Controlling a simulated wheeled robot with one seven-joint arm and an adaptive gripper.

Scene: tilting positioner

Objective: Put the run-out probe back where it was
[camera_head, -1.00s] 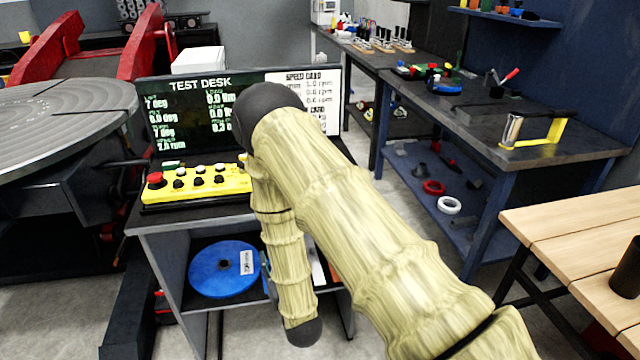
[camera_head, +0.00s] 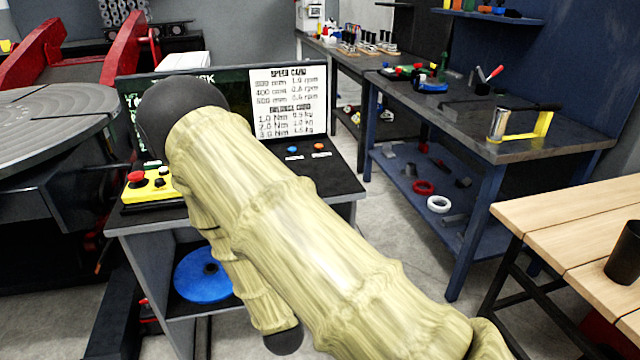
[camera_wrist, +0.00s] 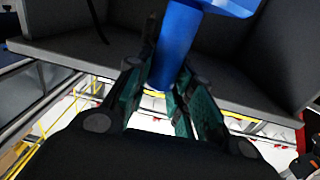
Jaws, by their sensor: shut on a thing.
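My gripper (camera_wrist: 165,95) shows in the wrist view with its teal fingers shut on a blue part (camera_wrist: 178,45). This part has a round stem between the fingers and a wider blue head at the top of the picture. It may be the run-out probe, but I cannot tell for sure. In the head view my arm hides the gripper and the held part. The arm reaches in front of the test desk screen (camera_head: 290,100). No clear holder for the probe shows in either view.
A yellow button panel (camera_head: 150,188) stands on the desk, partly behind my arm. A blue disc (camera_head: 200,278) lies on the shelf below. The round positioner table (camera_head: 50,120) is at left. A blue workbench (camera_head: 510,150) and a wooden table (camera_head: 560,235) stand at right, with clear floor between.

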